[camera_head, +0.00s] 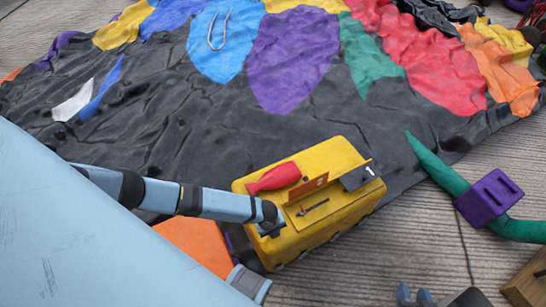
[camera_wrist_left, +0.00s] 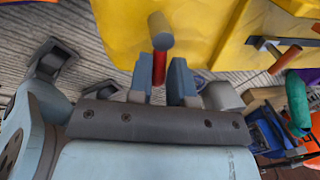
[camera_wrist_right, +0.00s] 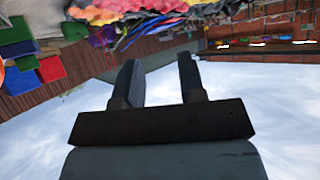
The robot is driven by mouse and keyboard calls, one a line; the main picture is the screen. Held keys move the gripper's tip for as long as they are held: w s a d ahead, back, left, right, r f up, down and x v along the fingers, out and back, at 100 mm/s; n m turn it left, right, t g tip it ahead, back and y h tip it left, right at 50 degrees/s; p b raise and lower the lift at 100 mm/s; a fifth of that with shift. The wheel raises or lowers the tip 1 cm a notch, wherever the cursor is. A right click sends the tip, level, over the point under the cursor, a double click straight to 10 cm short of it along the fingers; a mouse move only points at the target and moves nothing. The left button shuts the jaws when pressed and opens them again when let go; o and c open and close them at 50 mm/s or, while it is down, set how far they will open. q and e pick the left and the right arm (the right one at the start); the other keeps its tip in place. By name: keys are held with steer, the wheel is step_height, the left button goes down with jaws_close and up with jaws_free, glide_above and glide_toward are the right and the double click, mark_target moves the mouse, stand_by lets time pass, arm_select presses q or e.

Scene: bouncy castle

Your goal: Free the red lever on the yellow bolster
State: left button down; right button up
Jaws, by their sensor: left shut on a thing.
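The yellow bolster (camera_head: 340,160) lies at the edge of the dark sheet in the head view. A red, paddle-shaped piece (camera_head: 273,178) lies along its top. The left wrist view shows the bolster (camera_wrist_left: 200,30) close up, with a red lever (camera_wrist_left: 159,68) ending in a grey round cap. My left gripper (camera_wrist_left: 161,78) is shut on this red lever, its fingers on both sides below the cap. My left gripper's fingers are not clear in the head view. My right gripper (camera_head: 414,296) is low in the head view; its fingers (camera_wrist_right: 160,80) are apart and empty.
The deflated, many-coloured castle sheet (camera_head: 130,130) spreads over wooden planks. A green tube with a purple collar (camera_head: 489,199) lies right of the bolster. A black tab marked 1 (camera_head: 358,176) and an orange plate sit on the bolster. Planks between bolster and tube are bare.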

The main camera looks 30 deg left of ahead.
arm_select(q)
steer(key=c, duration=1.1)
jaws_free()
steer(key=shift+o, duration=0.2)
steer(key=shift+r, duration=0.3)
step_height(320, 180, up, 13)
steer(key=s+a+p, duration=0.1)
steer(key=p, duration=0.3)
steer(key=shift+s+a, duration=0.15)
steer(key=shift+s, duration=0.25)
arm_select(e)
steer(key=shift+s+d+r+g, duration=0.2)
steer(key=shift+r+g, duration=0.1)
steer(key=shift+r, duration=0.05)
steer(key=shift+r, duration=0.2)
steer(key=shift+w, duration=0.1)
